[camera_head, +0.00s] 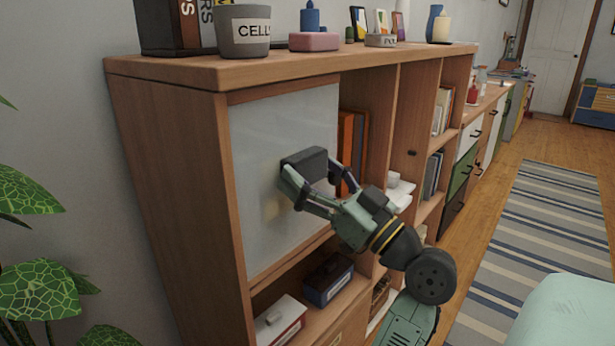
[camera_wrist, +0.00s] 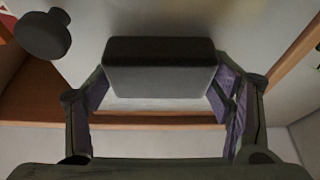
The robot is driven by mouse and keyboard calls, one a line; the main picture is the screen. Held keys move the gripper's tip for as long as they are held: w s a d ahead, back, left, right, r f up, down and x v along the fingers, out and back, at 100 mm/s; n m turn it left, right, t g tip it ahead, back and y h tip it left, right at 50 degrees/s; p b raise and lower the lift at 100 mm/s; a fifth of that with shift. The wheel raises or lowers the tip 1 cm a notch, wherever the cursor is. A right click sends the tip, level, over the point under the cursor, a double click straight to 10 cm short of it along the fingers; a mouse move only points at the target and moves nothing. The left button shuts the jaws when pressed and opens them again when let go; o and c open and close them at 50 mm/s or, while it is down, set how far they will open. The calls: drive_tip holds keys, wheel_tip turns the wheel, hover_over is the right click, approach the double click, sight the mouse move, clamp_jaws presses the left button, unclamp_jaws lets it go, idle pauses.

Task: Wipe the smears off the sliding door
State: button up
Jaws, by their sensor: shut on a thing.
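The sliding door (camera_head: 262,140) is a pale, frosted panel in the left bay of the wooden shelf unit. My gripper (camera_head: 307,183) is shut on a dark grey block-shaped wiper (camera_head: 304,163), held against or very close to the door's right part. A faint yellowish smear (camera_head: 270,208) shows on the door just left of the wiper. In the wrist view the wiper (camera_wrist: 160,67) sits between my two fingers, with the pale door (camera_wrist: 240,30) behind it. The wiper hides part of the door. A dark round knob (camera_wrist: 43,34) shows at upper left there.
The shelf top (camera_head: 260,68) carries a CELLS pot (camera_head: 243,32), a pink block (camera_head: 314,41) and frames. Orange books (camera_head: 346,140) stand in the open bay right of the door. Boxes (camera_head: 280,320) lie below. A leafy plant (camera_head: 40,285) is at left; a striped rug (camera_head: 540,230) lies at right.

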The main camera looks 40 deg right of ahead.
drive_tip(key=s+b, duration=0.1)
drive_tip(key=s, duration=0.5)
drive_tip(key=shift+d, duration=0.2)
drive_tip(key=shift+s, duration=0.1)
idle(0.3)
drive_tip(key=s+b, duration=0.1)
drive_tip(key=s, duration=0.1)
drive_tip(key=shift+s+d, duration=0.15)
drive_tip(key=shift+s, duration=0.25)
